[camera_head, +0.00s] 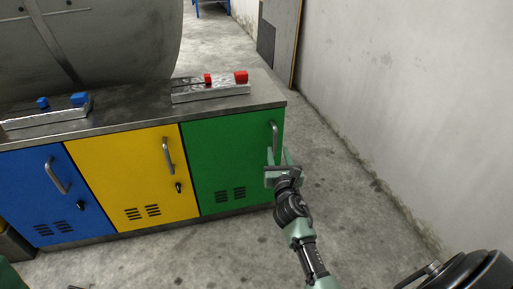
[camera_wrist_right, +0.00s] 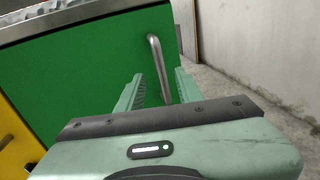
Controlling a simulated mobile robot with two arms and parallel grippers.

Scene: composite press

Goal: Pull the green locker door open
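The green locker door (camera_head: 225,155) is at the right end of the cabinet and looks shut, flush with the front. Its grey bar handle (camera_head: 274,137) stands upright near the door's right edge. In the right wrist view the green door (camera_wrist_right: 90,75) fills the left and middle, and the handle (camera_wrist_right: 158,65) shows between the fingers. My right gripper (camera_head: 280,160) is open at the handle's lower part, its fingertips (camera_wrist_right: 158,88) on either side of the bar with gaps visible. Contact with the handle cannot be made out. My left gripper is not in view.
A yellow door (camera_head: 115,180) and a blue door (camera_head: 40,190) are left of the green one. The metal countertop (camera_head: 140,112) carries bars with red and blue blocks. Concrete floor (camera_head: 350,220) is clear right of the cabinet, up to a pale wall (camera_head: 420,90).

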